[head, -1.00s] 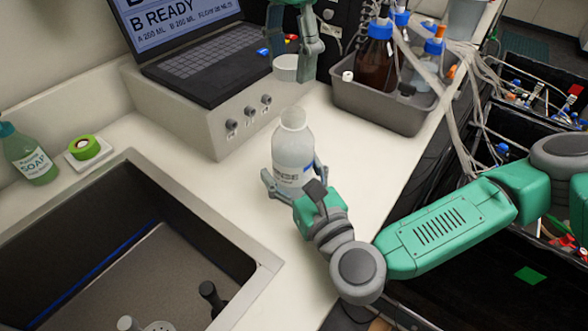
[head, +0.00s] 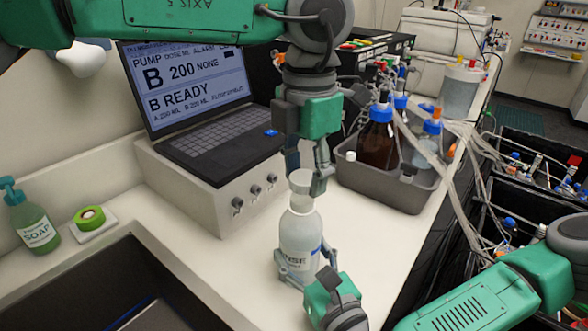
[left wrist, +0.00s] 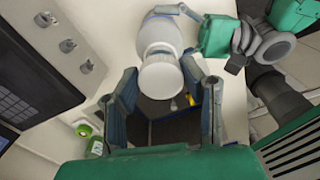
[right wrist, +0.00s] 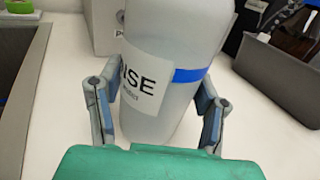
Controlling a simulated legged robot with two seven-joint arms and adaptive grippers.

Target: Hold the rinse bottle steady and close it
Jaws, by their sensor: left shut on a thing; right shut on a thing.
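The rinse bottle (head: 299,240) stands upright on the white counter, a translucent white bottle with a label and blue stripe. Its body also fills the middle of the right wrist view (right wrist: 165,85). My right gripper (head: 302,266) is shut around its lower body, one finger on each side. My left gripper (head: 308,178) comes from above and is shut on the white cap (head: 300,183). The cap sits at the bottle's neck, and in the left wrist view (left wrist: 161,76) it lies in line with the bottle. I cannot tell whether its thread is engaged.
A grey tub (head: 385,185) with bottles and tubing is at the right. The sink (head: 90,285), soap bottle (head: 32,220) and green tape roll (head: 90,217) are at the left.

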